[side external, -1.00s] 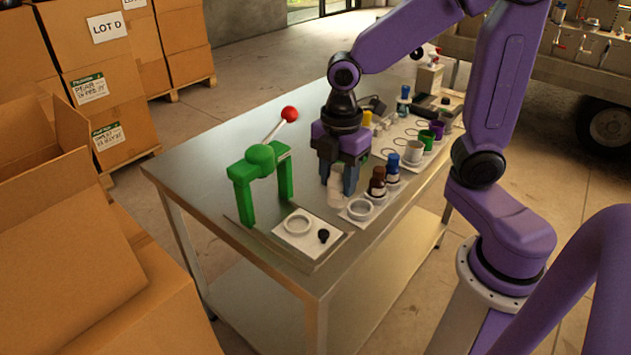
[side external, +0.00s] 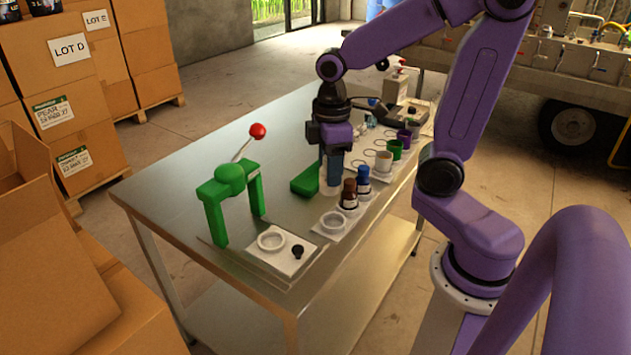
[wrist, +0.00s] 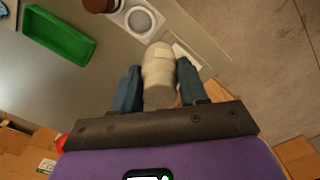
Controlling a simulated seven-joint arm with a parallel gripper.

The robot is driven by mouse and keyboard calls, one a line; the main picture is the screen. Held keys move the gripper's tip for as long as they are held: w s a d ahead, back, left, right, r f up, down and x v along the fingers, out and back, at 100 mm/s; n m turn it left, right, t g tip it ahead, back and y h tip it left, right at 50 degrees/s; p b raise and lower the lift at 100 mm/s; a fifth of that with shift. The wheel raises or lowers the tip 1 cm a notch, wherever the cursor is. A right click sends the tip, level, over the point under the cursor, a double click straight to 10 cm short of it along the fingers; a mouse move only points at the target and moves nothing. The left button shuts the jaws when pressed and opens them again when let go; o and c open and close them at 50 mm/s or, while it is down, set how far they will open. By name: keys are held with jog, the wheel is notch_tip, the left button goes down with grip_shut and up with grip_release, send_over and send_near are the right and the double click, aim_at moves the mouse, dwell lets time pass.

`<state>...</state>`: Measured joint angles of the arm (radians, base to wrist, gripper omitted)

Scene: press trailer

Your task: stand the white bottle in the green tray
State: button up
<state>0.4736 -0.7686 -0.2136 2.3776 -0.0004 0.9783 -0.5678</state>
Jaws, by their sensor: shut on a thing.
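The white bottle (wrist: 158,72) is between my gripper's two blue fingers in the wrist view. My gripper (side external: 333,172) is shut on it. In the side view the bottle (side external: 327,184) shows only in part, pale, beside and below the fingers. The green tray (side external: 305,181) lies on the table just left of the bottle in the side view. It also shows in the wrist view (wrist: 57,36), empty, at the upper left and apart from the bottle.
A brown bottle (side external: 349,194) and a blue bottle (side external: 363,182) stand close on the right. A white ring (side external: 333,220) is in front. A green press (side external: 230,180) with a red-knobbed lever stands left. Several coloured cups stand farther back. Bare table lies behind the press.

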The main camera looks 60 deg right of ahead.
jog(key=w+d+m, duration=0.2)
jog(key=d+m, duration=0.8)
jog(key=w+d+f, duration=0.1)
jog(key=w+f, duration=0.2)
jog(key=w, duration=0.1)
jog(key=w+d+f, duration=0.1)
jog(key=w+f, duration=0.3)
jog(key=w+d+f, duration=0.1)
jog(key=w+f, duration=0.2)
jog(key=w, duration=0.2)
jog(key=shift+d+f, duration=0.15)
jog(key=shift+d, duration=0.15)
jog(key=shift+w+f, duration=0.15)
jog(key=shift+f, duration=1.45)
jog(key=shift+f, duration=0.15)
jog(key=o, duration=1.1)
jog(key=shift+o, duration=0.2)
